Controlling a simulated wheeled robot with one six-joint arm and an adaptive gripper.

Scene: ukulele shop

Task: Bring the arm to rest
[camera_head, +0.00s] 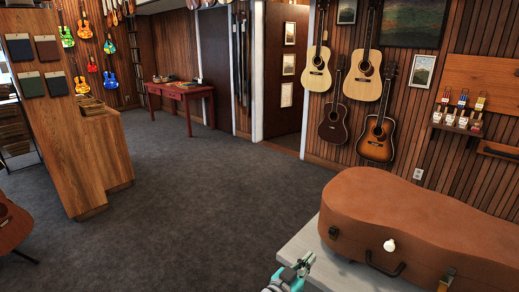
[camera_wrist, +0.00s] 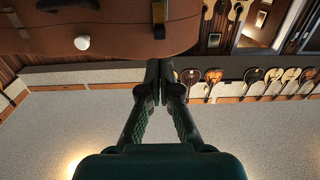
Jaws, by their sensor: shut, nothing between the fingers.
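My gripper (camera_wrist: 159,80) shows in the wrist view with its two dark green fingers together and nothing between them. The fingertips are close to the edge of a brown instrument case (camera_wrist: 130,38) in that view; I cannot tell whether they touch it. In the head view, a teal part of my arm shows at the bottom edge, left of and in front of the case (camera_head: 430,220). The rest of the arm is out of that frame.
The case lies on a pale grey surface (camera_head: 318,262). A small white rounded thing (camera_head: 389,245) shows at the case's front side. Open carpet (camera_head: 200,200) lies left of it. A wooden counter (camera_head: 75,130) and red table (camera_head: 180,90) stand beyond. Guitars (camera_head: 365,75) hang on the wall.

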